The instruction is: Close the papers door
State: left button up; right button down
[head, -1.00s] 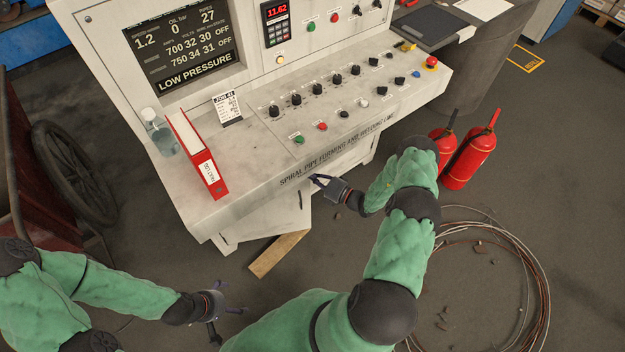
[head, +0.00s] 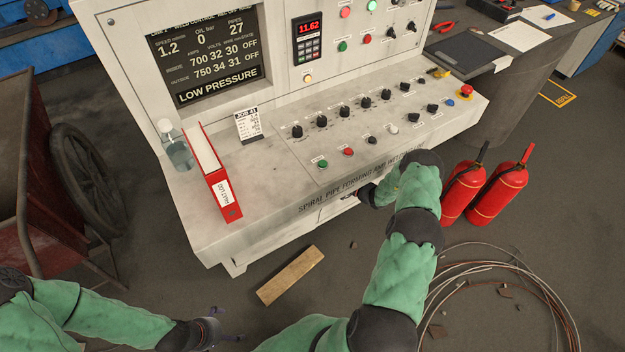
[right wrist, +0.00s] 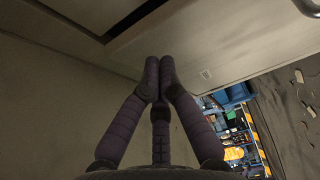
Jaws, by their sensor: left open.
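The papers door is on the front of the grey console (head: 265,165), below its lettered lip. In the head view a pale panel (head: 335,208) there lies close to the console front, partly hidden by the lip and my arm. In the right wrist view a light panel (right wrist: 225,50) with a small label borders a dark gap; whether it is the door, I cannot tell. My right gripper (right wrist: 160,62) has its fingertips together, close to the pale surfaces; it is small in the head view (head: 350,197). My left gripper (head: 228,322) is open and empty above the floor.
A wooden board (head: 290,275) lies on the floor before the console. Two red fire extinguishers (head: 482,188) stand right of my right arm. Coiled wire (head: 500,290) lies at lower right. A red cart (head: 40,190) is at left. A red binder (head: 212,175) stands on the console.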

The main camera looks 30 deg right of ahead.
jog(key=shift+w, duration=0.2)
jog(key=shift+s, duration=0.15)
jog(key=d+p+v, duration=0.1)
jog(key=p+v, duration=0.2)
jog(key=v, duration=1)
jog(key=shift+w, duration=0.3)
jog(key=shift+d, duration=0.1)
